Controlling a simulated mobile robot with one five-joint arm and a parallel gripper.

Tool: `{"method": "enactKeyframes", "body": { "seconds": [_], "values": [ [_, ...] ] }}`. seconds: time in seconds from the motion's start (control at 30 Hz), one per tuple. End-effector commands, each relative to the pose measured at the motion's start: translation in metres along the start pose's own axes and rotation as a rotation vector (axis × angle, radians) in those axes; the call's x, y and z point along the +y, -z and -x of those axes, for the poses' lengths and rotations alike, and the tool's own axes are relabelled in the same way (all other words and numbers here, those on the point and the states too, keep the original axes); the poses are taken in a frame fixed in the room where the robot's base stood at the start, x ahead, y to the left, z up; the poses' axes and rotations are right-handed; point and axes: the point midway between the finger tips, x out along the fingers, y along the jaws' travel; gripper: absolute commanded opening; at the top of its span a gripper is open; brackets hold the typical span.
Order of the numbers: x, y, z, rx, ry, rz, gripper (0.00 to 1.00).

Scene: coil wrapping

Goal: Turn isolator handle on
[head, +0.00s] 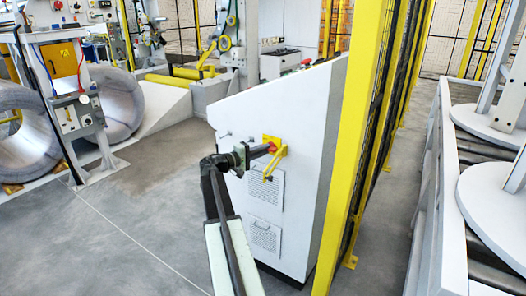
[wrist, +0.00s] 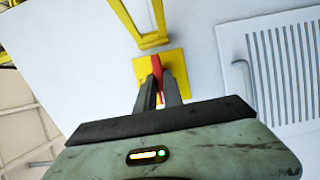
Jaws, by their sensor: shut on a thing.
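The isolator handle (wrist: 156,65) is red and sits on a yellow plate (wrist: 175,62) on the side of a white cabinet. In the head view the red handle (head: 271,148) shows just past the tip of my gripper (head: 262,150), in front of the yellow plate (head: 281,152). In the wrist view my gripper (wrist: 160,78) has its two dark fingers shut around the red handle. The fingers hide part of the handle, so its exact angle is hard to tell.
The white cabinet (head: 290,100) has two vent grilles (head: 266,188) below the plate. A yellow fence post (head: 358,150) stands close to the cabinet's right. The grey floor (head: 120,235) at left is clear.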

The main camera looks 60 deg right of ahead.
Motion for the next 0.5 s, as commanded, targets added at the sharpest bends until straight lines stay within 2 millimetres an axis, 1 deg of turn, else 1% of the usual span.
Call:
{"method": "enactKeyframes", "body": {
  "seconds": [0.27, 0.5],
  "values": [
    [0.0025, 0.0006, 0.0015, 0.001, 0.025, -0.057, 0.0],
    [0.0062, 0.0001, 0.0016, 0.001, 0.089, -0.209, 0.0]
  ]
}}
